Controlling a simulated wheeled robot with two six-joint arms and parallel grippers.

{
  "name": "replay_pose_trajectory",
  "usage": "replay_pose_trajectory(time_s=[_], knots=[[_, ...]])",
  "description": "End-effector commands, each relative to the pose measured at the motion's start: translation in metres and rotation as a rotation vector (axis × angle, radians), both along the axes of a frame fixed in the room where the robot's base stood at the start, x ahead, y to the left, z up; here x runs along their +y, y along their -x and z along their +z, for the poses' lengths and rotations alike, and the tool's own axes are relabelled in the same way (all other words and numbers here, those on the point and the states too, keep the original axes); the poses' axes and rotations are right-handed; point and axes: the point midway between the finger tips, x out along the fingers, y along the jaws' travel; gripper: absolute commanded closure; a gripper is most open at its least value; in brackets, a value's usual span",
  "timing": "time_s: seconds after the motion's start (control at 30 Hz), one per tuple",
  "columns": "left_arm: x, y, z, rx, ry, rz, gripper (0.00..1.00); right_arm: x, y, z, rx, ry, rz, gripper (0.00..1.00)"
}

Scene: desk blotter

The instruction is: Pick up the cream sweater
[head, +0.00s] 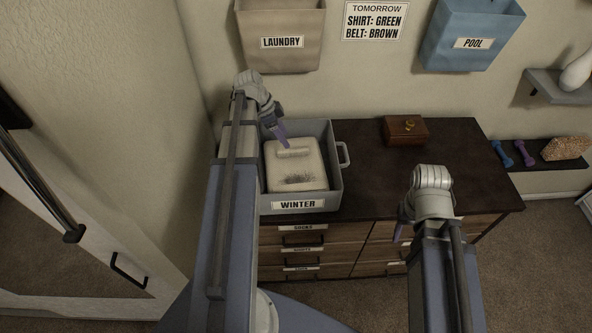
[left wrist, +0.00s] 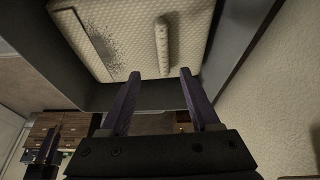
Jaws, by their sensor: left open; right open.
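The cream sweater (head: 298,170) lies folded inside the grey bin labelled WINTER (head: 297,206) on the dresser's left side. It has a raised roll across its upper part and a dark speckled patch near its front. My left gripper (head: 286,145) is above the bin, by the roll, open with nothing between its fingers. In the left wrist view the sweater (left wrist: 187,38) lies beyond the open purple fingertips (left wrist: 160,73), with the roll near them. I cannot tell whether they touch it. My right gripper (head: 400,232) is open in front of the dresser, partly hidden by its own wrist.
A wooden box (head: 405,130) stands at the back of the dresser top (head: 385,168), which is otherwise clear right of the bin. LAUNDRY (head: 281,30) and POOL (head: 472,32) bins hang on the wall. Dumbbells (head: 513,153) lie on a right shelf.

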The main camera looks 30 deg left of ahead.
Motion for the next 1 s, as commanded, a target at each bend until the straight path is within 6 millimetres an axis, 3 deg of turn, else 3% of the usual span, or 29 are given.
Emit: replay_pose_trajectory(time_s=[0.3,0.57,1.0], knots=[[-0.007,-0.006,-0.025,0.0,0.0,-0.001,0.38,0.0,0.0,-0.025,0.0,0.0,0.0,0.5],[-0.008,-0.007,-0.027,0.0,0.0,0.0,0.38,0.0,0.0,-0.027,0.0,0.0,0.0,0.5],[-0.016,-0.021,-0.073,0.001,0.001,0.0,0.38,0.0,0.0,-0.073,0.0,0.0,0.0,0.5]])
